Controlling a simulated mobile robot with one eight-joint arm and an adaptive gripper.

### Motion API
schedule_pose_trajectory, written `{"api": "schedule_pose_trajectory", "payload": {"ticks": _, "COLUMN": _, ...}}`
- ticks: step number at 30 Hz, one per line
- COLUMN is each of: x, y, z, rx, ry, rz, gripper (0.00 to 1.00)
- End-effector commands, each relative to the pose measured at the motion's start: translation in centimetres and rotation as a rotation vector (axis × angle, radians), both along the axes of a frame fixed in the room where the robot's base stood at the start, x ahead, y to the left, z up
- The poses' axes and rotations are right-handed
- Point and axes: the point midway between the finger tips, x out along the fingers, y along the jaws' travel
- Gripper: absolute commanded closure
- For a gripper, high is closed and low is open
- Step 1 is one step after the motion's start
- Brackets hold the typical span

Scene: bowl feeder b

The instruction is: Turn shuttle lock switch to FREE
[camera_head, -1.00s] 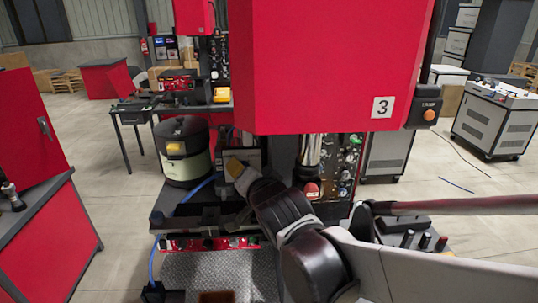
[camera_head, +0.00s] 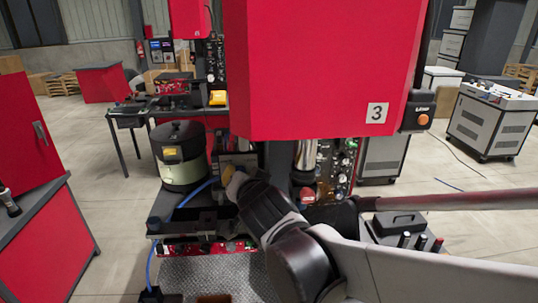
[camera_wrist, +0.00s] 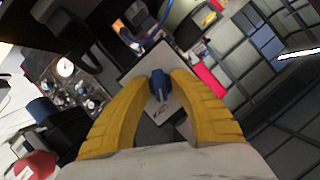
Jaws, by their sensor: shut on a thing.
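The switch is a small blue knob (camera_wrist: 158,85) on a light grey plate (camera_wrist: 166,110) with small dark lettering that I cannot read. My gripper (camera_wrist: 160,80) has its yellow fingers closed around the knob, one on each side. In the head view my gripper (camera_head: 232,180) is at the dark box (camera_head: 238,160) beside the bowl feeder, mostly hidden behind my wrist. The knob cannot be seen there, and its pointing direction is unclear.
A dark-lidded, pale green round vessel (camera_head: 184,172) stands left of my gripper. A large red cabinet (camera_head: 310,70) marked 3 hangs over the work area. A panel of gauges and knobs (camera_head: 340,165) is to the right. A blue hose (camera_head: 197,191) runs close by.

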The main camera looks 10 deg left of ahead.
Motion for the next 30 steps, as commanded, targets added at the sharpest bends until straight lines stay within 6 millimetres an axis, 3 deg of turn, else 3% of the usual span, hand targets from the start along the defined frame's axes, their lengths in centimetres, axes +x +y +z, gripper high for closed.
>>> {"api": "schedule_pose_trajectory", "payload": {"ticks": 30, "x": -0.03, "y": 0.20, "z": -0.17, "rx": -0.931, "ry": -0.224, "rz": 0.000, "gripper": 1.00}}
